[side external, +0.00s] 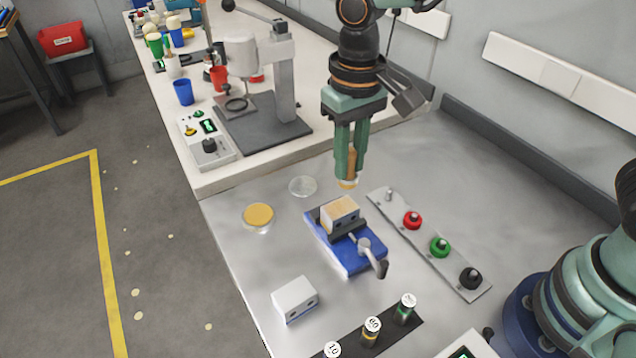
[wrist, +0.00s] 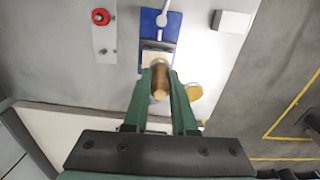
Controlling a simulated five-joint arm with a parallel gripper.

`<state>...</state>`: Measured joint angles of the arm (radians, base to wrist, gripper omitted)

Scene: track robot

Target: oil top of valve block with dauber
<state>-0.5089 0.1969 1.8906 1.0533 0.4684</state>
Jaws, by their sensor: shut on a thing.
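My gripper (side external: 350,172) is shut on the dauber (side external: 349,183), which hangs roughly upright with its pale tip down. In the wrist view the dauber's brown handle (wrist: 160,82) sits between the fingers. The valve block (side external: 339,216) is clamped in a blue vise (side external: 346,257), with two holes in its front face. Its top looks tan. The dauber tip is above and just behind the block and appears apart from it. A dish of amber oil (side external: 258,215) stands left of the vise.
A clear round dish (side external: 303,186) is behind the oil. A plate with red, green and black knobs (side external: 435,246) lies right of the vise. A loose grey-white block (side external: 294,298) and several labelled vials (side external: 372,330) are at the front. A press (side external: 270,85) stands on the rear bench.

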